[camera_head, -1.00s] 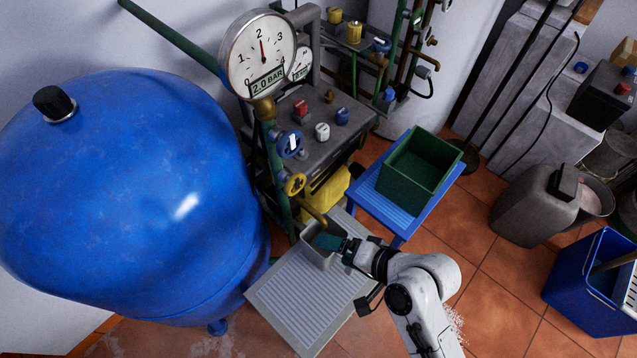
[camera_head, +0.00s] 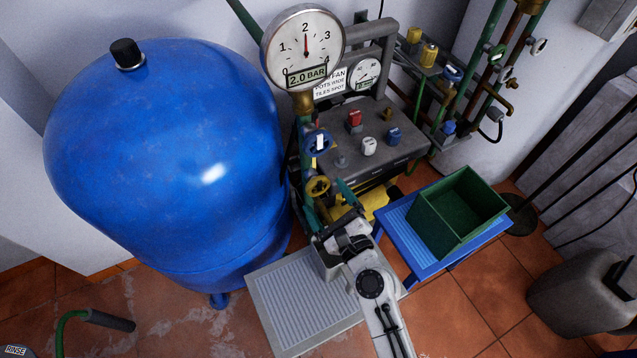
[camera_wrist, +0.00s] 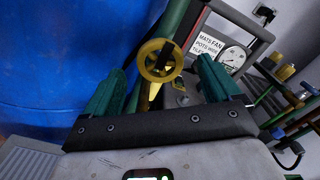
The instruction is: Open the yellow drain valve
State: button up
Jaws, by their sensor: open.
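The yellow drain valve (camera_head: 318,186) is a small round handwheel low on the green pipe, below a blue handwheel (camera_head: 319,142). In the wrist view the yellow wheel (camera_wrist: 160,61) shows face on, between the two green fingertips and beyond them. My gripper (camera_head: 328,201) is open and empty, close in front of the yellow wheel and slightly below it. I see no contact with the wheel. A grey container (camera_head: 326,262) stands on the ribbed grey tray below, partly hidden by my arm. The large gauge (camera_head: 304,46) reads about 2 bar.
The big blue tank (camera_head: 165,165) stands close on the left. A green crate (camera_head: 457,212) sits on a blue stand (camera_head: 407,250) to the right. The grey panel (camera_head: 372,140) with red, white and blue knobs is behind the pipe. The ribbed tray (camera_head: 285,300) has bare room.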

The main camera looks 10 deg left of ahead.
aim_at(319, 189)
jog(key=shift+x, duration=2.55)
jog(key=shift+c, duration=0.4)
jog(key=c, duration=0.9)
